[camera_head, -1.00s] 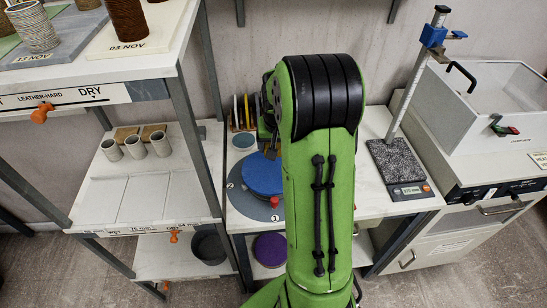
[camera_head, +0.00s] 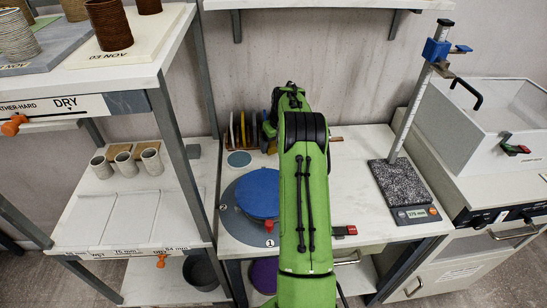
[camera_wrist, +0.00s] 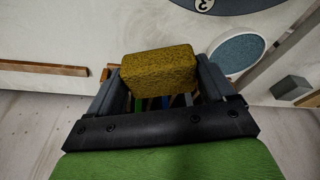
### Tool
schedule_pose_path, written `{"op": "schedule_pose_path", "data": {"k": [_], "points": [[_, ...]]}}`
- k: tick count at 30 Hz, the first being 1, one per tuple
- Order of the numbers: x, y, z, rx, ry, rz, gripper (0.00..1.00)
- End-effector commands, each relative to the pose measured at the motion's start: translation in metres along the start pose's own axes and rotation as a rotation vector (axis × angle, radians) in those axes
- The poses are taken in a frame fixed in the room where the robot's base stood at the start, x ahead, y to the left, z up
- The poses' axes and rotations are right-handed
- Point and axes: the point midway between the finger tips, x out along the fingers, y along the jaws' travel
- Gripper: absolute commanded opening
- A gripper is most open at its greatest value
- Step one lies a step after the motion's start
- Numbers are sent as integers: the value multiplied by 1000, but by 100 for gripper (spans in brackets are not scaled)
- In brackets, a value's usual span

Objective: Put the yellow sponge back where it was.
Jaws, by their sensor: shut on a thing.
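The yellow sponge (camera_wrist: 160,72) is a rough, dark yellow block. In the wrist view it sits between the two fingers of my gripper (camera_wrist: 161,84), which is shut on it. Colored discs in a rack show partly below the sponge there. In the head view my green arm reaches over the white worktable (camera_head: 360,223), its end near the disc rack (camera_head: 241,131) at the back. My arm mostly hides the gripper there, and the sponge cannot be made out clearly. A round blue-grey pad (camera_head: 239,159) lies in front of the rack; it also shows in the wrist view (camera_wrist: 238,53).
A blue disc (camera_head: 258,193) rests on a grey numbered round base (camera_head: 231,219) left of my arm. Three small cups (camera_head: 125,162) stand on the left shelf. The table between my arm and the scale is mostly clear.

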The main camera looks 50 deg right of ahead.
Motion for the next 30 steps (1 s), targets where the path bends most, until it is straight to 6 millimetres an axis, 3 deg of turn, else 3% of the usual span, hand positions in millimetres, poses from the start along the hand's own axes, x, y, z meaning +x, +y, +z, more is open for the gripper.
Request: {"op": "schedule_pose_path", "data": {"k": [3,7,19,20,22,30], "points": [[26,0,8,1,-3,-1,55],[47,0,13,0,0,0,55],[54,0,15,1,1,1,55],[53,0,14,1,1,1,88],[52,0,14,1,1,1,98],[49,0,13,1,1,1,100]]}}
